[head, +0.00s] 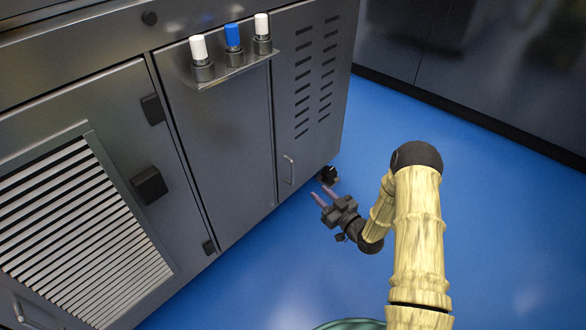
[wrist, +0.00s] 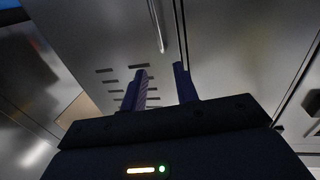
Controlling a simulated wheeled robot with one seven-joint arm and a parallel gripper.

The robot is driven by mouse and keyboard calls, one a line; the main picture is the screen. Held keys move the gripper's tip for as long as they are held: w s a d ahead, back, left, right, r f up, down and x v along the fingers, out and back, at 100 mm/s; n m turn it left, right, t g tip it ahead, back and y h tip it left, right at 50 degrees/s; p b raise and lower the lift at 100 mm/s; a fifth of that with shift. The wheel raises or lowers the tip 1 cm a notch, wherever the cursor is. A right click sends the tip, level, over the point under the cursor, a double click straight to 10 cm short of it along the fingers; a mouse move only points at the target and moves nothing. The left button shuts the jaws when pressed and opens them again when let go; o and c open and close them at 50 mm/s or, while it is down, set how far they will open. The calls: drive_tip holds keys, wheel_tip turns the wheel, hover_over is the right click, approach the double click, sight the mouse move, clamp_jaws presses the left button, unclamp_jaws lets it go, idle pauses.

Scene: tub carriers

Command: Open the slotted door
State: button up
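The slotted door (head: 312,80) is the grey right-hand panel of the metal cabinet, with columns of dark slots. It looks shut, flush with the cabinet front. Its slim upright bar handle (head: 289,169) is low on the door's left side, close to the seam with the plain door. In the wrist view the handle (wrist: 156,25) is at the top, with slots (wrist: 106,70) to its left. My gripper (head: 320,193) is open and empty, low and to the right of the handle, apart from it. Its two purple fingers (wrist: 160,72) show a gap between them.
A plain door (head: 220,140) is left of the slotted door. A bracket (head: 235,71) on it holds white- and blue-capped bottles. A louvred panel (head: 75,235) is at the far left. A black caster (head: 329,175) sits by the cabinet's lower corner. The blue floor (head: 500,220) is clear at right.

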drive_tip(key=b, duration=0.7)
hover_over(293, 182)
drive_tip(key=shift+w+d+f, duration=0.1)
drive_tip(key=shift+w, duration=0.05)
drive_tip(key=shift+w+a, duration=0.2)
clamp_jaws()
